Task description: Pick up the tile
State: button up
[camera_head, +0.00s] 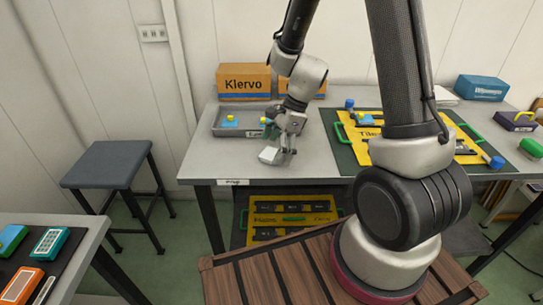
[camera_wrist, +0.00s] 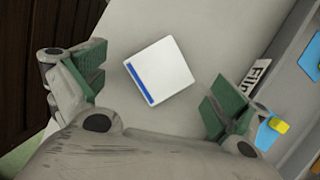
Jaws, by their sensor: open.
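A white square tile (camera_wrist: 162,71) with a blue stripe along one edge lies on the grey table in the wrist view. In the head view the white tile (camera_head: 268,155) is near the table's front edge, just below my gripper. My gripper (camera_wrist: 155,90) is open, with one green-padded finger on each side of the tile in the picture and apart from it. It also shows in the head view (camera_head: 283,150), above the table. I cannot tell the exact height of the fingertips over the tile.
A grey tray (camera_head: 218,130) with blue and yellow pieces stands behind my gripper. A Klervo box (camera_head: 244,83) is at the back. A yellow panel on a dark mat (camera_head: 345,157) lies to the right. A stool (camera_head: 105,163) stands left of the table.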

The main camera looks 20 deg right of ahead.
jog(key=shift+f, duration=0.15)
jog(key=shift+c, duration=0.2)
jog(key=c, duration=1.3)
jog(key=shift+o, duration=0.2)
